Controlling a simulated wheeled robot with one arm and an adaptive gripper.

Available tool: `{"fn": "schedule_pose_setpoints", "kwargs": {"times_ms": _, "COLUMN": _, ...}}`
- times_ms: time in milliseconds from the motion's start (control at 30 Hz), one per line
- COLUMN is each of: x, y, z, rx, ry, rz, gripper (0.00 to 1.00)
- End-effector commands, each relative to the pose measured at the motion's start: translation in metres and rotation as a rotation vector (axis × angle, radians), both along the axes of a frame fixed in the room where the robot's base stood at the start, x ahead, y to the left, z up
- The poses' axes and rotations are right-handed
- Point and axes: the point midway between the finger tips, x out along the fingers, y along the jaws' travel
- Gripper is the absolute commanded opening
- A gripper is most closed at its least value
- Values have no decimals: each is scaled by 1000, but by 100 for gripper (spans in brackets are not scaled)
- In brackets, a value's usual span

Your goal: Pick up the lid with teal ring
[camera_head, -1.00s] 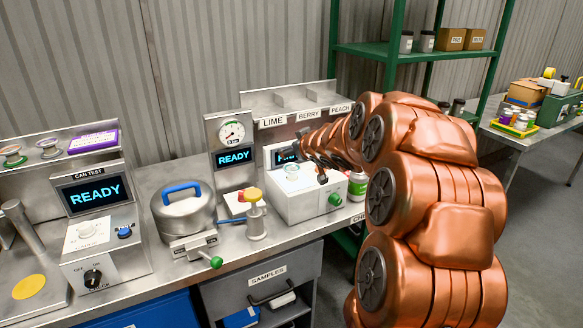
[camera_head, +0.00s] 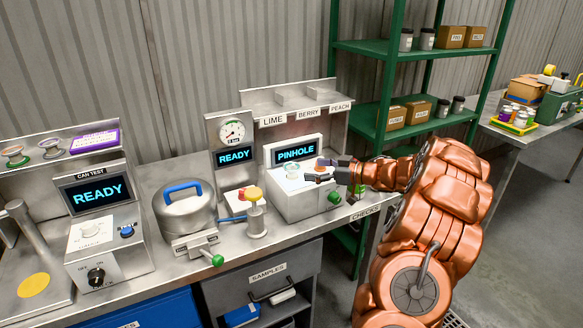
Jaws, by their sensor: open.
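A small pale round piece with a bluish-green rim (camera_head: 292,171) sits on top of the white-topped tester whose screen reads PINHOLE. It may be the lid with the teal ring, but it is too small to be sure. My gripper (camera_head: 319,172) is dark and open, just right of this piece, above the tester's right part. Its fingers point left. I cannot tell whether they touch anything; a small orange spot shows by the fingertips. Two small round pieces, one greenish-rimmed (camera_head: 14,154) and one grey (camera_head: 51,147), stand on the left shelf.
The tester (camera_head: 300,205) has a green knob at its front right. Left of it stand a yellow-topped post (camera_head: 255,215) and a steel pot with a blue handle (camera_head: 185,214). The LIME, BERRY, PEACH rack (camera_head: 300,105) rises behind. A green shelf (camera_head: 415,52) stands at the right.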

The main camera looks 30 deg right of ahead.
Motion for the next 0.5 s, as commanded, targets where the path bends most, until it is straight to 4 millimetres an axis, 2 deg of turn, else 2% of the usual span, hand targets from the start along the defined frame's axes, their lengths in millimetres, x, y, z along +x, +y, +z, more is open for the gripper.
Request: {"fn": "schedule_pose_setpoints", "kwargs": {"times_ms": 500, "x": 32, "y": 19, "z": -3, "rx": -1, "ry": 0, "rz": 1, "gripper": 88}}
